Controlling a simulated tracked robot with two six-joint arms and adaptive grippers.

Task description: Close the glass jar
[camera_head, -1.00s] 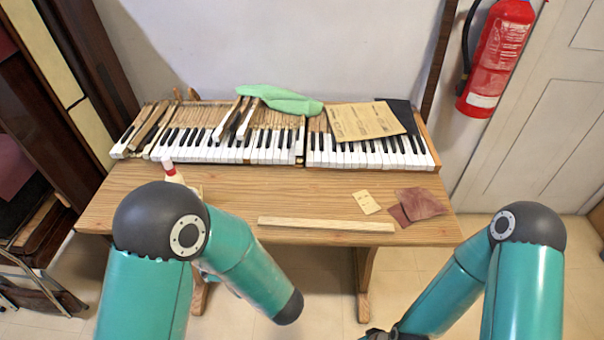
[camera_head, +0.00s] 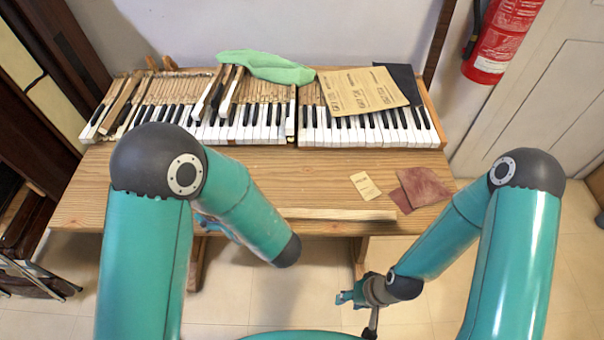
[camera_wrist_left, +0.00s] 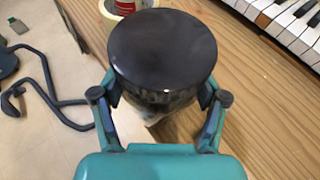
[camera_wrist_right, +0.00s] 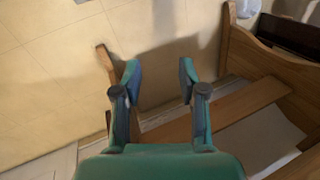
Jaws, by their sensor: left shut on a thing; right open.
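In the left wrist view a round, dark, flat-topped thing (camera_wrist_left: 162,48) fills the top centre, with a glassy-looking side below its rim. It looks like a jar with a dark lid; I cannot tell whether the lid is separate or seated. My left gripper (camera_wrist_left: 160,88) is shut on it, one finger on each side. It is held at or over the wooden table's edge. In the head view my left arm hides this gripper and the jar. My right gripper (camera_head: 347,297) is open and empty in front of the table, low down; it also shows in the right wrist view (camera_wrist_right: 157,78).
The wooden table (camera_head: 290,180) carries piano keys (camera_head: 365,130), a green cloth (camera_head: 265,66), brown sandpaper (camera_head: 362,91), a small card (camera_head: 365,186) and a reddish sheet (camera_head: 425,187). A wooden strip (camera_head: 335,214) lies along the front edge. A tape roll (camera_wrist_left: 122,5) shows near the jar.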

